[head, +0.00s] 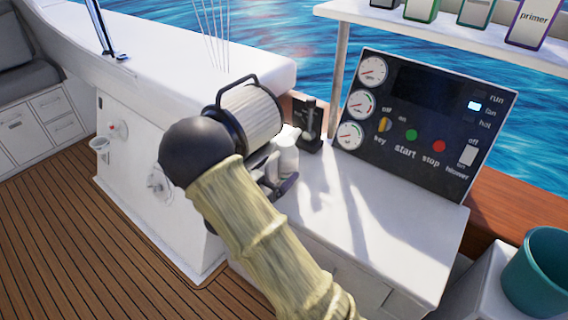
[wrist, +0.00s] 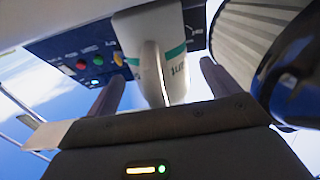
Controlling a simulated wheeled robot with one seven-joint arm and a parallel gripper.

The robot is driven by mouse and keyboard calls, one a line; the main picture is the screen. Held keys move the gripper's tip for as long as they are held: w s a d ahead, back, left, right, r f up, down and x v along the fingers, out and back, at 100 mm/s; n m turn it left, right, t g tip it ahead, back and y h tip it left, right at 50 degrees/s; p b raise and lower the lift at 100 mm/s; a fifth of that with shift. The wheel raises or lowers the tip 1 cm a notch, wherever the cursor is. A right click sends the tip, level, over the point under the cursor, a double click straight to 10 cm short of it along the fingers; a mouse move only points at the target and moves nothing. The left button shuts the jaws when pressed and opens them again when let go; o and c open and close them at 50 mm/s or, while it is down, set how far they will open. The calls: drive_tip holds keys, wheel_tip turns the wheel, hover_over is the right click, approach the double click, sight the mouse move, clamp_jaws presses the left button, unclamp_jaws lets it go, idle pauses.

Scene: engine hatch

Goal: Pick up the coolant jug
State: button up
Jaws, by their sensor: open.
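The coolant jug (head: 287,152) is a white jug on the white counter, partly hidden behind my arm in the head view. In the wrist view the jug (wrist: 165,58) shows a teal band, dark lettering and a pale vertical handle. My gripper (wrist: 161,86) is open, with one finger on each side of the jug's handle in that view. I cannot tell whether the fingers touch it. In the head view my gripper (head: 277,184) is mostly hidden by my arm, close by the jug.
A black lever unit (head: 310,128) stands just right of the jug. The control panel (head: 425,120) rises behind the counter (head: 385,235), whose right part is clear. A teal bucket (head: 537,275) is at lower right.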

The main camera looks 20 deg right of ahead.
sight(275, 153)
drive_tip(key=c, duration=1.5)
drive_tip(key=shift+o, duration=0.2)
drive_tip(key=shift+r, duration=0.15)
wheel_tip(275, 153, up, 10)
drive_tip(key=shift+f+p, duration=0.1)
drive_tip(key=shift+p, duration=0.65)
